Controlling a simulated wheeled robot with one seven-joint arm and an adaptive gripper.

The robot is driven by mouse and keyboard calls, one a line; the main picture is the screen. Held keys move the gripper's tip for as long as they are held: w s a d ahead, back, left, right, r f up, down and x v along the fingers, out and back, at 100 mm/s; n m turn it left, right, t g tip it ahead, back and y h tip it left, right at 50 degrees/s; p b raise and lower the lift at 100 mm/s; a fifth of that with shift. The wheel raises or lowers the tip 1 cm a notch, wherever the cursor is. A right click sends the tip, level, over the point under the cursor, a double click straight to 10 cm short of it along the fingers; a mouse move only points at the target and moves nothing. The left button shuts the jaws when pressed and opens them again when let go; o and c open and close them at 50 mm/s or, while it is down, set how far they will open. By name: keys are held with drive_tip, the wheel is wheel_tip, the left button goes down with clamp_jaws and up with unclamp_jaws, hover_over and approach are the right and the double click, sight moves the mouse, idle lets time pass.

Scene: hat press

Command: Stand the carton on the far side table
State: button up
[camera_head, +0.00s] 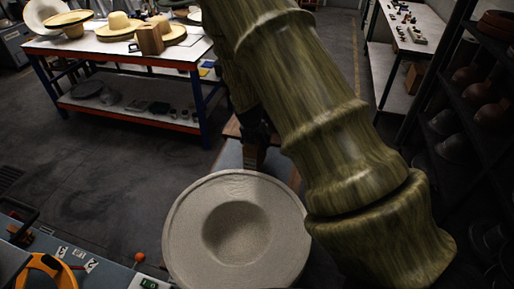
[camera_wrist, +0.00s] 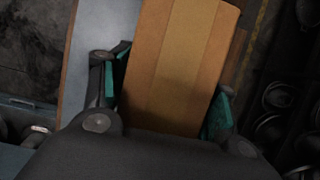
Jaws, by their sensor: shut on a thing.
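A brown carton (camera_wrist: 180,60) with a lighter tape band fills the middle of the wrist view. My gripper (camera_wrist: 166,95) is shut on it, with a teal pad on each side. In the head view the carton (camera_head: 253,158) shows only as a small brown piece below my dark gripper (camera_head: 255,138), mostly hidden by my arm. A white-topped table with blue legs (camera_head: 95,50) stands at the back left. Another white-topped table (camera_head: 405,35) stands at the back right. I cannot tell which is the far side table.
Several straw hats (camera_head: 118,24) and a brown block (camera_head: 150,39) stand on the back-left table. A large pale hat (camera_head: 180,235) lies in front. A dark shelf with pots (camera_head: 470,110) stands at the right. Bare floor (camera_head: 90,150) lies between front and back left.

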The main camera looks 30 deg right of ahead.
sight(256, 151)
drive_tip(key=shift+f+p, duration=0.55)
drive_tip(key=shift+f, duration=1.1)
drive_tip(key=shift+f, duration=0.1)
drive_tip(key=o, duration=1.2)
drive_tip(key=shift+b+v, duration=2.3)
drive_tip(key=shift+v, duration=3.8)
